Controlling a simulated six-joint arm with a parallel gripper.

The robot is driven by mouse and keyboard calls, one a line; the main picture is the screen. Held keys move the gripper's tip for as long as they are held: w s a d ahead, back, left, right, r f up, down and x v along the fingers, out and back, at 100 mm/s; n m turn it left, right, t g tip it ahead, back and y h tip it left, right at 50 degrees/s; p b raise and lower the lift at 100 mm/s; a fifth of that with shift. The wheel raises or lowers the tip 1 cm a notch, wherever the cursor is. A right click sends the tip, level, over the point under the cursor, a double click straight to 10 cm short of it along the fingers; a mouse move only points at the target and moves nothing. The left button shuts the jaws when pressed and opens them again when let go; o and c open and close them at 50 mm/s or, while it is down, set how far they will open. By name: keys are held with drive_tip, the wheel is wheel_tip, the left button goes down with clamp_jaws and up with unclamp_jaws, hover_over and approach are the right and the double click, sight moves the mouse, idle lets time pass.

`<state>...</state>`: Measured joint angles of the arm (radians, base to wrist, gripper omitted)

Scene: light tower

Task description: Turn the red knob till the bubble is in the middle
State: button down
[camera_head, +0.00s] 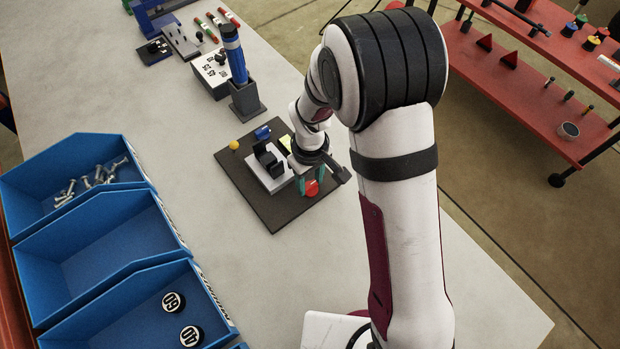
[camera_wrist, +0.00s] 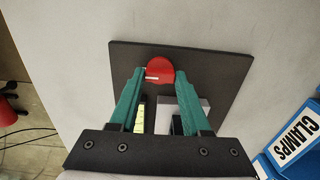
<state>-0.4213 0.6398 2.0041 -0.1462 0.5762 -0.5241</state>
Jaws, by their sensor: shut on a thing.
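The red knob (camera_head: 311,188) sits at the near right edge of a dark square base plate (camera_head: 272,215) on the table. In the wrist view the knob (camera_wrist: 159,66) is round with a short white mark. My gripper (camera_wrist: 160,76) has its teal fingers on either side of the knob, shut on it. A yellow-green level vial (camera_wrist: 141,113) shows beside the left finger, partly hidden by the gripper; in the head view a bit of the vial (camera_head: 286,144) shows behind my wrist. The bubble cannot be made out in either view.
The plate also bears a grey block with black uprights (camera_head: 267,160), a blue knob (camera_head: 263,132) and a yellow ball (camera_head: 234,145). A blue cylinder in a dark holder (camera_head: 246,98) stands behind. Blue bins (camera_head: 100,238) line the left. The table in front of the plate is clear.

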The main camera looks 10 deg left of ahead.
drive_tip(key=shift+m, duration=0.4)
drive_tip(key=m, duration=0.3)
drive_tip(key=shift+m, duration=0.4)
drive_tip(key=m, duration=1)
drive_tip(key=shift+m, duration=0.4)
drive_tip(key=m, duration=0.4)
drive_tip(key=shift+m, duration=0.3)
drive_tip(key=shift+c, duration=1.8)
unclamp_jaws()
